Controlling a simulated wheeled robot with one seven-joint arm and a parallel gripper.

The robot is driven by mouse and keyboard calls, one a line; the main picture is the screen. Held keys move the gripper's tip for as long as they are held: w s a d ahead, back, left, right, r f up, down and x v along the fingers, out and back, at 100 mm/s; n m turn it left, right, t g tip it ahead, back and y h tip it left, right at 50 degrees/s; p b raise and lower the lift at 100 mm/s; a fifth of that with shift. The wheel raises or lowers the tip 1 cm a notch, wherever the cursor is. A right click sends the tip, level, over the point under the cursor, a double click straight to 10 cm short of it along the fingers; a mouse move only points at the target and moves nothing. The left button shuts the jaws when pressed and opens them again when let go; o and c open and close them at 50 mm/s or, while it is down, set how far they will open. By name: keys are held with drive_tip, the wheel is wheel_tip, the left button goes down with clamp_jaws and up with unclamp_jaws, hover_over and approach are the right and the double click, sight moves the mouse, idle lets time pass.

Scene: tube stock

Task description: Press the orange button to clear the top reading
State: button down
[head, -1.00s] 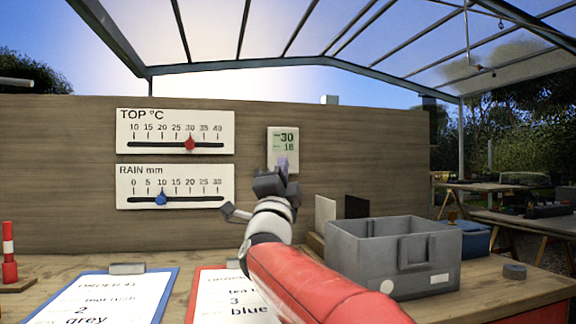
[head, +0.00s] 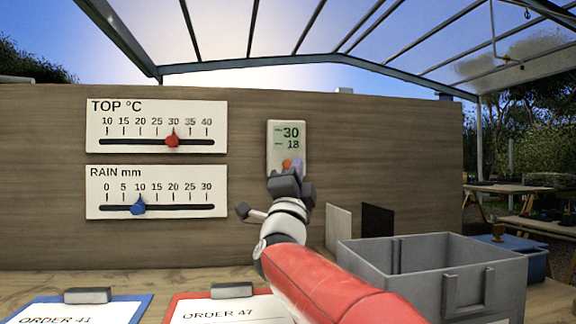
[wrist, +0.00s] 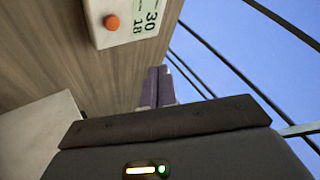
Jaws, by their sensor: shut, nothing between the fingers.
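The thermometer unit (head: 273,150) is a pale box on the wooden wall, with a display reading 30 above 18. Its orange button (head: 287,163) shows near the unit's lower edge, just above my gripper. In the wrist view the orange button (wrist: 111,22) sits beside the display digits, upper left of the fingers. My gripper (head: 297,168) is shut and empty, in front of the lower part of the unit. In the wrist view its purple-grey fingertips (wrist: 158,72) are together and appear apart from the button. The exact gap to the wall is hard to tell.
Two slider boards, TOP °C (head: 156,107) and RAIN mm (head: 156,172), hang left of the unit. A grey crate (head: 487,290) stands on the bench at right. Blue (head: 130,308) and red (head: 180,296) clipboards lie in front.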

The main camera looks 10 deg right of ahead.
sight(287, 165)
drive_tip(key=w+p, duration=0.5)
drive_tip(key=w, duration=0.3)
drive_tip(key=shift+w, duration=0.3)
drive_tip(key=shift+w, duration=0.15)
idle(1.7)
drive_tip(key=shift+w, duration=0.3)
drive_tip(key=shift+w, duration=0.35)
idle(0.6)
drive_tip(key=shift+s+b, duration=0.8)
drive_tip(key=shift+b, duration=0.2)
